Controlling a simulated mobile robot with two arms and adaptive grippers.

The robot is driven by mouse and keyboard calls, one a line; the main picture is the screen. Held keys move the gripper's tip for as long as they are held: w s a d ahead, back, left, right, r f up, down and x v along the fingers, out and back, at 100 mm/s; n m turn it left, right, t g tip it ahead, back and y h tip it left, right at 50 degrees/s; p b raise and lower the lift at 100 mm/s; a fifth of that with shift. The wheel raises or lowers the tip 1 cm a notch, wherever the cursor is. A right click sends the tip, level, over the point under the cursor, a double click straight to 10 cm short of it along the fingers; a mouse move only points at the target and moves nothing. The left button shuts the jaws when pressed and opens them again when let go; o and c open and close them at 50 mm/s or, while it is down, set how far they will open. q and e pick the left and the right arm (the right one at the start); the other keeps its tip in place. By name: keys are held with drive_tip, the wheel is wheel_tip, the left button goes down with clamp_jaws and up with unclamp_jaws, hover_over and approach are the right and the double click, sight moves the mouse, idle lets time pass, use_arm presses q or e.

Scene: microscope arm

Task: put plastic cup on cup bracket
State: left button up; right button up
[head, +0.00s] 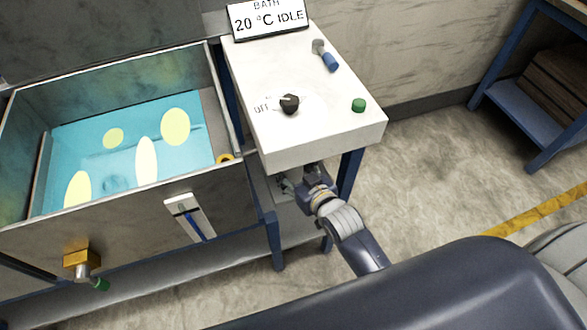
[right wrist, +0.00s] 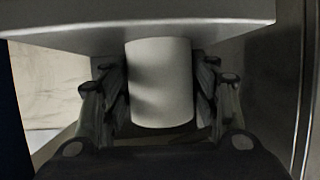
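My right gripper (head: 308,184) is under the front of the white control box in the head view. In the right wrist view a plain white cylinder, which I take for the plastic cup (right wrist: 160,82), stands between the two fingers of that gripper (right wrist: 161,95). The fingers lie close against both sides of it, so the gripper looks shut on it. The cup's upper end meets the pale underside of the box in this view; I cannot tell whether they touch. I cannot pick out the cup bracket for sure. My left gripper is not in view.
The control box (head: 335,110) overhangs my right gripper, with a black knob (head: 289,103) and green button (head: 358,105) on top. A blue leg (head: 349,174) stands close by. The open water bath (head: 100,170) is at left.

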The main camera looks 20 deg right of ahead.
idle(0.3)
drive_tip(key=shift+r, duration=0.25)
drive_tip(key=shift+s, duration=0.4)
drive_tip(key=v, duration=1.1)
